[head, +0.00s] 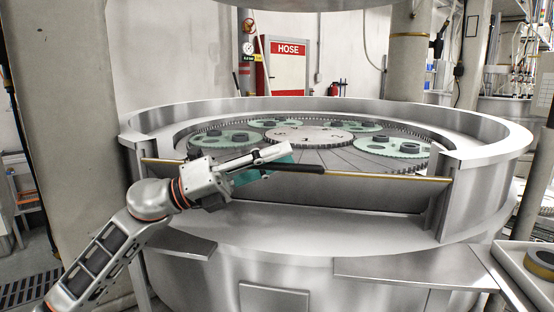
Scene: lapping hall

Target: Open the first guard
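The guard (370,192) at the front of the round lapping machine is a long grey panel with a brass-coloured top edge. It spans the gap between two upright posts in the machine's rim. A black bar-shaped handle (308,169) sticks out to the right of my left gripper (279,160), at the level of the guard's top edge. My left gripper is at the handle's left part and hides it. Its fingers overlap the handle in the picture, and I cannot tell whether they are closed on it. My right gripper is not in view.
Behind the guard lies the lapping plate with green toothed carriers (398,147) and dark weights. Grey ledges (408,269) jut out at the machine's front. A concrete pillar (75,100) stands at left. A tray with a dark ring (541,262) is at lower right.

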